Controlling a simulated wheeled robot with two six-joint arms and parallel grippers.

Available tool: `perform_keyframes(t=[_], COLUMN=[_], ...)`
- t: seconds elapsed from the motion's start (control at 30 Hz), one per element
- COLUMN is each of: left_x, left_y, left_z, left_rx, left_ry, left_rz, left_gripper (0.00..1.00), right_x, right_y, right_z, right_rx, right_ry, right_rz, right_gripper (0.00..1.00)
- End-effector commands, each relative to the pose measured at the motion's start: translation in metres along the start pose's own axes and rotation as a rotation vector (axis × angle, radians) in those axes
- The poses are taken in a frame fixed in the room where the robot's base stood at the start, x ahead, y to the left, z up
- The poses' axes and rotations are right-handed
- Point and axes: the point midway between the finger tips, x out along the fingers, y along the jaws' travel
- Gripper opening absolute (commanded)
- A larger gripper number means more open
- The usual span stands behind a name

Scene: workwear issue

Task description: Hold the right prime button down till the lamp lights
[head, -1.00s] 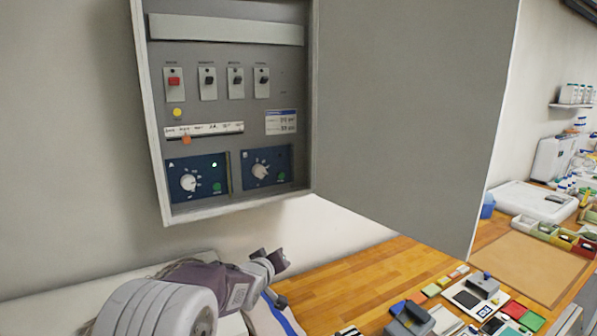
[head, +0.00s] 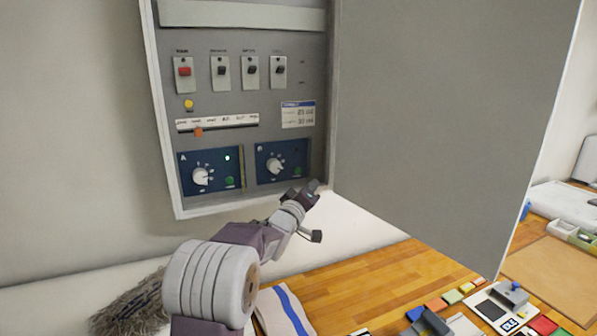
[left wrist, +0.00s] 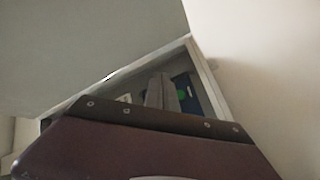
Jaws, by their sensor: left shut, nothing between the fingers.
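The right blue panel, marked B (head: 268,156), sits low in the open wall cabinet. It has a white knob and a green button (head: 297,170) at its lower right. No lit lamp shows on this panel. In the left wrist view the green button (left wrist: 181,97) shows beside my fingers. My left gripper (head: 313,187) is shut and empty, just below and right of the green button, near the cabinet's lower edge. It appears apart from the button. The shut fingers also show in the left wrist view (left wrist: 162,92). My right gripper is not in view.
The left blue panel, marked A (head: 190,160), has a lit lamp (head: 227,158) and its own green button (head: 229,182). Switches (head: 250,72) line the panel above. The open cabinet door (head: 440,110) stands at right. The wooden bench (head: 370,275) below holds small items.

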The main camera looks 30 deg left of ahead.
Motion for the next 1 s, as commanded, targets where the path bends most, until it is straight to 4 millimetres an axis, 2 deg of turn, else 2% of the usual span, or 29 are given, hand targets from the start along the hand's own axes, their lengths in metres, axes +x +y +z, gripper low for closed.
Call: perform_keyframes(t=[0.53,0.7,1.0], left_x=[0.05,0.058,0.059], left_y=[-0.033,-0.041,-0.044], left_z=[-0.039,-0.044,-0.043], left_rx=[0.001,0.0,0.001], left_ry=[0.0,0.0,-0.001], left_rz=[-0.003,-0.002,-0.001], left_gripper=[0.0,0.0,0.0], right_x=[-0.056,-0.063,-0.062], right_y=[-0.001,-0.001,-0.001], right_z=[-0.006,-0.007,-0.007], right_rx=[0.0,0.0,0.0], right_ry=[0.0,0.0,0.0], right_rz=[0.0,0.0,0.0], right_gripper=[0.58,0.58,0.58])
